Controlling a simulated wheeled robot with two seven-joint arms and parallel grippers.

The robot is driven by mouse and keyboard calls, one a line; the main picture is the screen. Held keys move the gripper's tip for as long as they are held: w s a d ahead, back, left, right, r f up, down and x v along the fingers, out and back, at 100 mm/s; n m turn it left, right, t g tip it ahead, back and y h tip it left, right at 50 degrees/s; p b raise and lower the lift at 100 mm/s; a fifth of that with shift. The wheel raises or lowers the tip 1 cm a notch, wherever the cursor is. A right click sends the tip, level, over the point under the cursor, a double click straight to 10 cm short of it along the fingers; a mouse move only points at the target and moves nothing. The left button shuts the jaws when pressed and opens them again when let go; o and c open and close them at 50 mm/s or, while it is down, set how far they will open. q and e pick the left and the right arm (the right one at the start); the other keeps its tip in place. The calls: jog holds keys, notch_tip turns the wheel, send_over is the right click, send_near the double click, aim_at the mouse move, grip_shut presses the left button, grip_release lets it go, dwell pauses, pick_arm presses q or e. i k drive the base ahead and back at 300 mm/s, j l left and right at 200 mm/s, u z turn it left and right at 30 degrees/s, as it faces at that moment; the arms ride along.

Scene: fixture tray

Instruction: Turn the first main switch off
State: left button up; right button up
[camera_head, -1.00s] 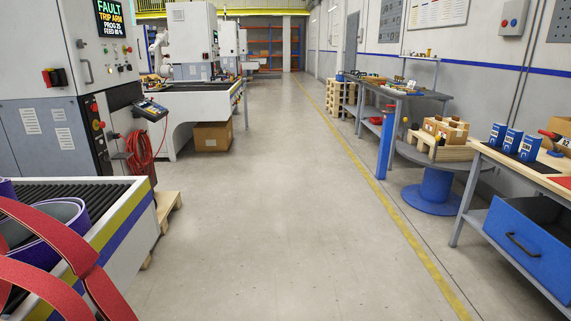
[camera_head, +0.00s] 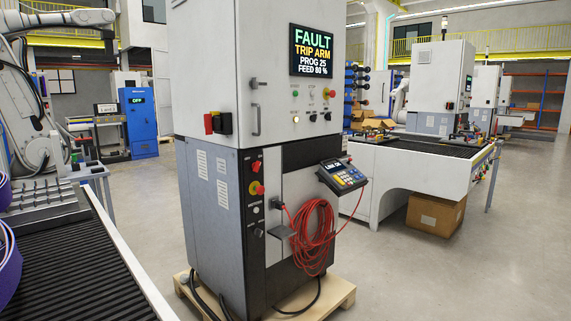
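A grey-and-white control cabinet (camera_head: 207,75) stands in the middle of the view. The cabinet's screen (camera_head: 312,52) reads FAULT, TRIP ARM, PROG 25, FEED 80 %. A lower side panel holds a small red switch (camera_head: 255,166) and a red emergency button on yellow (camera_head: 257,188). Neither of my grippers is in view.
A ribbed conveyor (camera_head: 75,262) runs along the left, with a white robot arm (camera_head: 38,100) behind it. A pendant (camera_head: 342,177) and coiled red cable (camera_head: 313,238) hang on the cabinet. A wooden pallet (camera_head: 335,296) is under it.

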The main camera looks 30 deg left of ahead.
aim_at(212, 124)
jog(key=i+u, duration=0.15)
jog(key=i, duration=0.35)
jog(key=i+l+u, duration=0.1)
jog(key=i, duration=0.4)
jog(key=i+l+u, duration=0.15)
jog(key=i, duration=0.35)
jog(key=i+j+u, duration=0.15)
jog(key=i+u, duration=0.4)
jog(key=u, duration=0.3)
jog(key=i+u, duration=0.4)
jog(key=i+l+u, duration=0.15)
jog(key=u, duration=0.3)
jog(key=i, duration=0.05)
